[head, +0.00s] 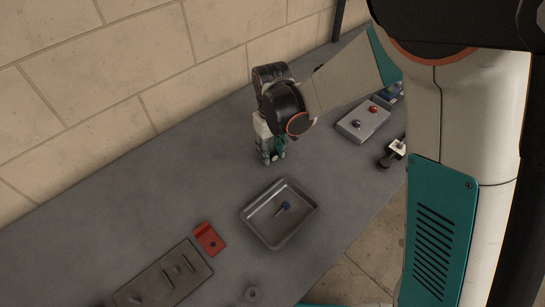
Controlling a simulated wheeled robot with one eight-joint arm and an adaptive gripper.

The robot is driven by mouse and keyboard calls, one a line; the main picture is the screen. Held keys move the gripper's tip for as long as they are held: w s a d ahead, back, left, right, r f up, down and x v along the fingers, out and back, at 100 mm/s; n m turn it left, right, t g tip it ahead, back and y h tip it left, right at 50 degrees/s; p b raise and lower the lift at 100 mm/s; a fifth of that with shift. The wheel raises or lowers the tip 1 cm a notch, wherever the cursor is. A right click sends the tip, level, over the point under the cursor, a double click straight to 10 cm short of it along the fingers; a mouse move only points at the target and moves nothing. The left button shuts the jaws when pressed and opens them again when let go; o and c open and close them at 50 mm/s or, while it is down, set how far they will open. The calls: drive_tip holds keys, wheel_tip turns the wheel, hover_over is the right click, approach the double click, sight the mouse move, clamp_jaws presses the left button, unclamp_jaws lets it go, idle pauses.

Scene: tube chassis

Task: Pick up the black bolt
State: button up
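My gripper (270,158) points down close to the grey tabletop, behind the metal tray (247,222). It is small in the head view and seen from the side, so I cannot tell whether its fingers are open or shut. I cannot make out a black bolt; the spot at and behind the fingertips is partly hidden by the gripper itself. A small bolt-like piece with a dark blue head (286,206) lies in the tray, apart from the gripper.
A grey box (350,126) with red and blue knobs and a black-and-white clamp-like device (394,152) stand at the right. A red bracket (209,240), a dark slotted plate (163,281) and a grey ring (252,294) lie in front. The left tabletop is clear, with a brick wall behind.

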sight(272, 153)
drive_tip(key=shift+r, duration=0.1)
drive_tip(key=shift+c, duration=0.4)
drive_tip(key=c, duration=0.7)
wheel_tip(272, 153, up, 20)
drive_tip(key=p, duration=0.6)
